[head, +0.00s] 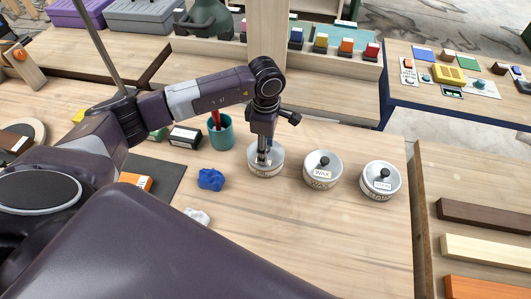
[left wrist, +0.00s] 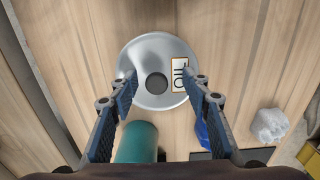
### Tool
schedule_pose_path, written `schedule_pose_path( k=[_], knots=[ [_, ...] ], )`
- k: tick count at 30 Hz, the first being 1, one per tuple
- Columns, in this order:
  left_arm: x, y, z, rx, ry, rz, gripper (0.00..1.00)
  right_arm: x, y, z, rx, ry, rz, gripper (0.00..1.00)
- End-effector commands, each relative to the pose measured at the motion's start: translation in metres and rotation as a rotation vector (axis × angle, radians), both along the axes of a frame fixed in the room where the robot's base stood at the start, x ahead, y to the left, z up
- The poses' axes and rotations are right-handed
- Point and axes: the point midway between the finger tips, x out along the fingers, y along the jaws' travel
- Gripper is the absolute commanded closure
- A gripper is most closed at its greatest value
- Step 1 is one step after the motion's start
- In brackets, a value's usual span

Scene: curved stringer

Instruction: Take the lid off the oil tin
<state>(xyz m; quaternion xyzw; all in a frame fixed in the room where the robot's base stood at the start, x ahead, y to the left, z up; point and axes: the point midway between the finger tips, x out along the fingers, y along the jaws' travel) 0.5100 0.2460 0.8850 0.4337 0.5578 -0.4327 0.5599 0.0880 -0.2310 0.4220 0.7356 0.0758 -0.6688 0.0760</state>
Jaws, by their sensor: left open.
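The oil tin (head: 265,170) is a round silver tin on the wooden bench, partly hidden by my left gripper in the head view. Its silver lid (left wrist: 150,48) has a dark round knob (left wrist: 157,83) at the middle and a label reading OIL. The lid is on the tin. My left gripper (head: 265,158) points straight down above the lid. In the left wrist view its fingers (left wrist: 160,80) are open, one on each side of the knob, with gaps between them and it. My right gripper is not in view.
The WAX tin (head: 318,183) and another lidded tin (head: 375,192) stand to the right. A teal cup (head: 222,138) with a red item is close on the left. A blue lump (head: 210,179) and a whitish lump (head: 197,216) lie in front. Bare bench lies at front right.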

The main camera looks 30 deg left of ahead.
Motion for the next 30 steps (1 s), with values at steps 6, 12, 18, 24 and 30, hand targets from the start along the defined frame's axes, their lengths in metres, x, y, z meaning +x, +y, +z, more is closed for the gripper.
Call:
schedule_pose_path(
  k=[6,12,18,24,30],
  knots=[
    [0.0005,0.0022,-0.0047,0.005,-0.002,0.003,0.93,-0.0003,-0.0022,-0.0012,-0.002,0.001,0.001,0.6],
    [0.0001,0.0026,-0.0059,0.007,-0.001,0.004,0.99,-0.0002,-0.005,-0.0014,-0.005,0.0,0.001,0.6],
    [-0.0013,0.0027,-0.0073,0.007,0.003,0.003,1.0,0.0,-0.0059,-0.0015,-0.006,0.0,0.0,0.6],
    [-0.0026,0.0025,-0.0082,0.007,0.007,0.003,1.0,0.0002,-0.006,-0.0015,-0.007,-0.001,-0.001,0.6],
    [-0.0031,0.0022,-0.008,0.007,0.009,0.002,1.0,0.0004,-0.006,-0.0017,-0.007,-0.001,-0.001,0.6]
  ],
)
